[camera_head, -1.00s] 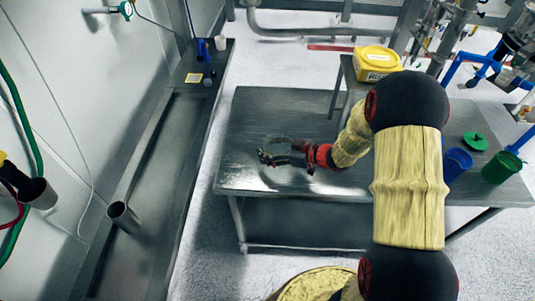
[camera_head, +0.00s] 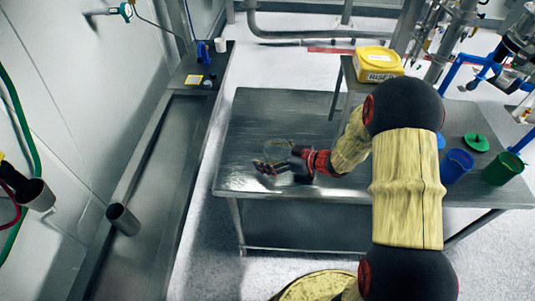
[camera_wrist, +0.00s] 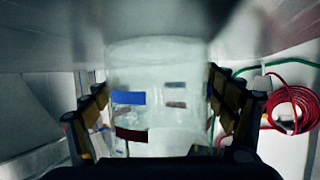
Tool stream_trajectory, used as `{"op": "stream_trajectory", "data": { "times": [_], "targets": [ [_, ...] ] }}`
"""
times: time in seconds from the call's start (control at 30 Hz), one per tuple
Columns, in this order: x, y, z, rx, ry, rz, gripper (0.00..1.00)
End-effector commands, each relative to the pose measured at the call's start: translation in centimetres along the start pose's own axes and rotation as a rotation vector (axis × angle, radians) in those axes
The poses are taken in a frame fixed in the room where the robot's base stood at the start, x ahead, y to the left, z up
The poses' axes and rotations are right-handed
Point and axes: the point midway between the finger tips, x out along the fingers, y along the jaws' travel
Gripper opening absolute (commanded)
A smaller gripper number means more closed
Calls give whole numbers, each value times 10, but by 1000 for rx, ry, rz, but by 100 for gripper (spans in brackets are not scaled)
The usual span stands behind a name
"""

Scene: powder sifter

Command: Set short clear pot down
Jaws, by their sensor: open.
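The short clear pot (camera_wrist: 158,65) is upright in the middle of the wrist view, with a blue and a dark red patch showing on or through it. In the head view its faint outline (camera_head: 280,147) is at the left part of the steel table (camera_head: 255,115). My gripper (camera_head: 272,167) is low over the table there. It is open, with one finger on each side of the pot in the wrist view (camera_wrist: 160,95). Whether the fingers touch the pot is unclear. The pot's base is hard to make out in the head view.
A blue cup (camera_head: 456,165), a green cup (camera_head: 502,168) and a green lid (camera_head: 476,142) are at the table's right. A yellow tub (camera_head: 378,60) stands on a raised shelf behind. The table's left part around the pot is mostly clear.

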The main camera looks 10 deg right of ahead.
Motion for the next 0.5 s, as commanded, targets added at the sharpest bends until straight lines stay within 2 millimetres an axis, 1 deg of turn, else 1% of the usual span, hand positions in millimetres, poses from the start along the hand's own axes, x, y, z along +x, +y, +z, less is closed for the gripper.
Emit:
{"op": "stream_trajectory", "data": {
  "times": [0.2,0.3,0.37,0.47,0.5],
  "targets": [
    [0,0,0,0,0,0,85],
    [-2,0,-4,-1,1,0,85],
    [-8,1,-4,1,0,2,85],
    [-23,2,-4,1,0,4,85],
    [-31,2,-5,1,0,5,85]
  ]
}}
